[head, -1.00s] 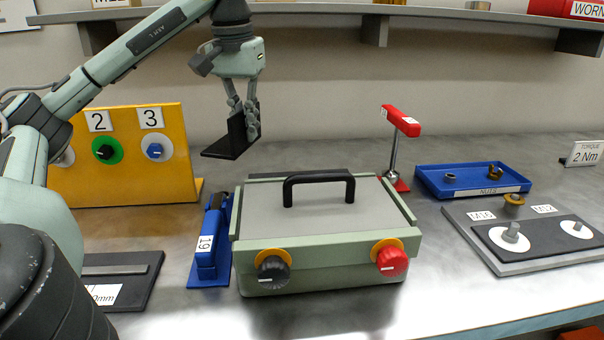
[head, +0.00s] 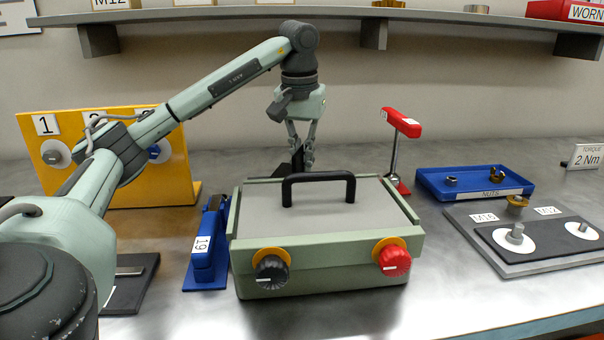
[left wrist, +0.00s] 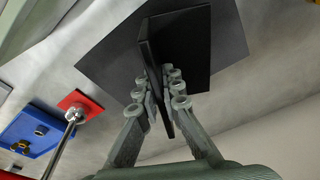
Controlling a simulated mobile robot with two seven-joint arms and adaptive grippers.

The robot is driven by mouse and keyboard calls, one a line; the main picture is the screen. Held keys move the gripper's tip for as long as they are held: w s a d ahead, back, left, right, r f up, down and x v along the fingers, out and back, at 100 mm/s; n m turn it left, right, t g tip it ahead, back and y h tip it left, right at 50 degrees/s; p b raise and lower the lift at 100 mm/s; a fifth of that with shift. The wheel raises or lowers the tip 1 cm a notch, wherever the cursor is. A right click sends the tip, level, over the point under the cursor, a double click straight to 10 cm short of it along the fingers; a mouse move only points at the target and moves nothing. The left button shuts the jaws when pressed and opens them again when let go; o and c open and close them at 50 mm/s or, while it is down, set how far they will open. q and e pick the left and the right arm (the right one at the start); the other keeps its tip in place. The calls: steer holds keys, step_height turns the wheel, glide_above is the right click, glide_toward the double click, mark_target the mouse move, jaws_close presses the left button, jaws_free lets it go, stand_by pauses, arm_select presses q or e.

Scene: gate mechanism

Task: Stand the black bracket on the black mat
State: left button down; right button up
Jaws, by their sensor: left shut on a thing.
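My left gripper (head: 300,155) is shut on the black bracket (head: 297,161) behind the green box. In the head view the box hides the bracket's lower part. In the left wrist view the fingers (left wrist: 160,105) pinch the bracket's upright plate (left wrist: 153,70), and its wider flange (left wrist: 187,48) lies beyond. The black mat (left wrist: 105,65) shows as a dark sheet behind the bracket, which overlaps it in this view. I cannot tell whether the bracket touches the mat. My right gripper is not in view.
The green box (head: 325,262) with a black handle (head: 318,177) stands just in front of the gripper. A red stand (head: 402,122) is to the right, with a blue nut tray (head: 475,185) beyond. The yellow panel (head: 180,170) is to the left. A shelf (head: 440,14) runs above.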

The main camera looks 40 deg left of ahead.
arm_select(q)
steer(key=shift+f, duration=1.3)
steer(key=shift+f, duration=0.2)
steer(key=c, duration=1.7)
jaws_free()
steer(key=shift+r, duration=0.15)
